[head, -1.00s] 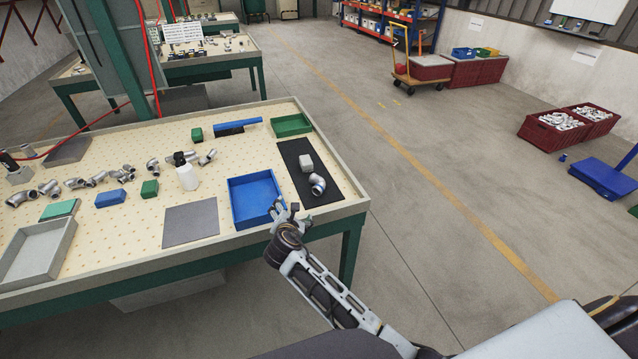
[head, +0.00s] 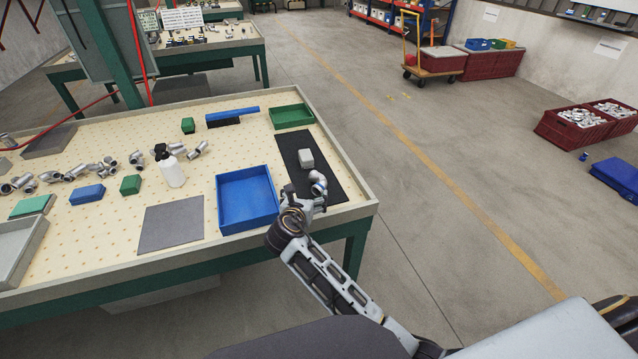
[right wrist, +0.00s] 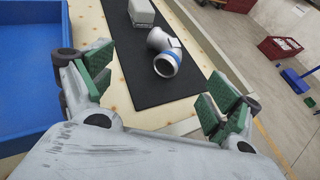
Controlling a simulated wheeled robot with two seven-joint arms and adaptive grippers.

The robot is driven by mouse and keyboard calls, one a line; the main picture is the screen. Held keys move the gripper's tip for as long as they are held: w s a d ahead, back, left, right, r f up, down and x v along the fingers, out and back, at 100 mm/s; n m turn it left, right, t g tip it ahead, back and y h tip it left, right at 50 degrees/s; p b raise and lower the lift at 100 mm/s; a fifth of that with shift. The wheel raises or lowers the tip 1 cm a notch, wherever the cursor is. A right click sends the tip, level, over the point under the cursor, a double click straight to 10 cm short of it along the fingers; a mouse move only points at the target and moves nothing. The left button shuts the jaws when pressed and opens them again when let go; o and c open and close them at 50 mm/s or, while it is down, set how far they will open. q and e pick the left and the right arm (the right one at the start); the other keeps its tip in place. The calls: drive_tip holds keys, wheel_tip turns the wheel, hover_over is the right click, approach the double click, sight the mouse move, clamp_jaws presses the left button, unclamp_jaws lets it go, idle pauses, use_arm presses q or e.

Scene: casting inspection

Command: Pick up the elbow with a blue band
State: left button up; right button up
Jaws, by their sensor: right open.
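The elbow with a blue band (head: 318,178) is a silver pipe bend on the black mat (head: 335,186) at the right side of the table. In the right wrist view the elbow (right wrist: 160,47) shows a blue ring near its open end, which faces the camera. My right gripper (head: 304,199) is at the near end of the mat, just short of the elbow, and partly covers it in the head view. In the right wrist view its green-padded fingers (right wrist: 157,97) are wide apart with nothing between them; the elbow lies beyond them. My left gripper is not in view.
A grey block (head: 306,159) stands on the mat just behind the elbow. A blue tray (head: 247,225) is left of the gripper, and a green tray (head: 292,116) is at the back. Several other fittings (head: 75,172) and a white bottle (head: 172,172) are farther left.

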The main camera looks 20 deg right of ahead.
sight(316, 181)
drive_tip(key=shift+w+d+f, duration=0.15)
drive_tip(key=shift+w, duration=0.2)
drive_tip(key=b+x, duration=0.1)
drive_tip(key=x, duration=0.5)
drive_tip(key=shift+w+d+f, duration=0.15)
drive_tip(key=shift+w+d, duration=0.05)
drive_tip(key=shift+w+d+f, duration=0.2)
drive_tip(key=shift+w, duration=0.35)
drive_tip(key=shift+w+d+f+b, duration=0.15)
drive_tip(key=shift+w+d+f, duration=0.1)
drive_tip(key=shift+w+d, duration=0.35)
drive_tip(key=shift+w+d+f+b, duration=0.15)
drive_tip(key=shift+w+d+f, duration=0.1)
drive_tip(key=shift+w+d, duration=0.4)
drive_tip(key=shift+w+d+f, duration=0.2)
drive_tip(key=shift+w+f, duration=0.05)
drive_tip(key=shift+w, duration=0.35)
drive_tip(key=shift+w+d+f, duration=0.1)
drive_tip(key=shift+w, duration=0.05)
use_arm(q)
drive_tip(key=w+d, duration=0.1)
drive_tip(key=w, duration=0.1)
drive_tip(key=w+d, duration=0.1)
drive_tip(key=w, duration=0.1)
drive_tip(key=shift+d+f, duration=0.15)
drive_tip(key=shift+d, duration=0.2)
